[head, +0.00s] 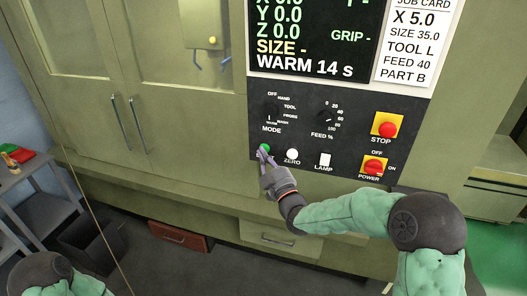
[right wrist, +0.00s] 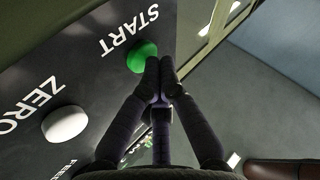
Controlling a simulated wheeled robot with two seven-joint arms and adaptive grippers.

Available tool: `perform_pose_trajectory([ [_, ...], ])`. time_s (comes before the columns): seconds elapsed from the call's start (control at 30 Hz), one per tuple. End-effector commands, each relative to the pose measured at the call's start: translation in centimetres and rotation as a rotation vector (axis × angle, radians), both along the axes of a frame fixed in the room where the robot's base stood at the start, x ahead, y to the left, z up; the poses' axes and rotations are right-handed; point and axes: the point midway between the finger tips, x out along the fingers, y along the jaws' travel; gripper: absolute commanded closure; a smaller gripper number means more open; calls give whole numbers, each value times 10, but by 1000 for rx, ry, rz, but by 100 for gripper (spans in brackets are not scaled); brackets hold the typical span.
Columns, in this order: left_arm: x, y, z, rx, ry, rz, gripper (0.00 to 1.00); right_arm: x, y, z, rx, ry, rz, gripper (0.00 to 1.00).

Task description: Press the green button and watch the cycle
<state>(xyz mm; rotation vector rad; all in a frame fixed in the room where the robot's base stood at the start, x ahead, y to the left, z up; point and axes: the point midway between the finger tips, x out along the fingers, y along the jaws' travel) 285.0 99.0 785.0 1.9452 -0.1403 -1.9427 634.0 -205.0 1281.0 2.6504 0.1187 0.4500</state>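The green button (head: 264,148) sits at the lower left of the dark control panel. In the right wrist view the green button (right wrist: 141,57) shows under the label START. My right gripper (head: 264,152) is shut and empty, with its fingertips at the button. In the right wrist view the fingertips (right wrist: 159,68) meet and overlap the button's edge; I cannot tell whether they touch it. The screen (head: 312,40) reads WARM 14 s, with X, Y and Z at 0.0. My left gripper is out of view; part of my left arm shows at the bottom left.
The white ZERO button (head: 292,154) and LAMP switch (head: 325,160) are just right of the green button. The red STOP button (head: 388,129) and red POWER switch (head: 374,166) are farther right. Closed cabinet doors (head: 165,110) stand left. A grey cart (head: 40,205) is at far left.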

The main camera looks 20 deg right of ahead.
Motion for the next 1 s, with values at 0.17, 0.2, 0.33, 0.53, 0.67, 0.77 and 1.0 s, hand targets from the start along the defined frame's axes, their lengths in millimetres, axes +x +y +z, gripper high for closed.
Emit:
perform_pose_trajectory([
  [0.17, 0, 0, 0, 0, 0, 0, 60, 2, -4, 5, 2, -9, -10, 100],
  [0.2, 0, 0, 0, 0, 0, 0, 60, 2, -5, 5, 2, -9, -10, 100],
  [0.33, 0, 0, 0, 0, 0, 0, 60, 2, -5, 6, 2, -11, -11, 100],
  [0.53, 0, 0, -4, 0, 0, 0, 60, -2, -2, 6, 3, -13, -11, 100],
  [0.67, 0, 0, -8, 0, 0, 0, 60, -8, 2, 6, 2, -14, -10, 100],
  [0.77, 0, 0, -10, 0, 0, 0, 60, -12, 6, 4, 3, -9, -7, 100],
  [1.0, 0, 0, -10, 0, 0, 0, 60, -14, 7, 3, 1, -6, -5, 100],
])
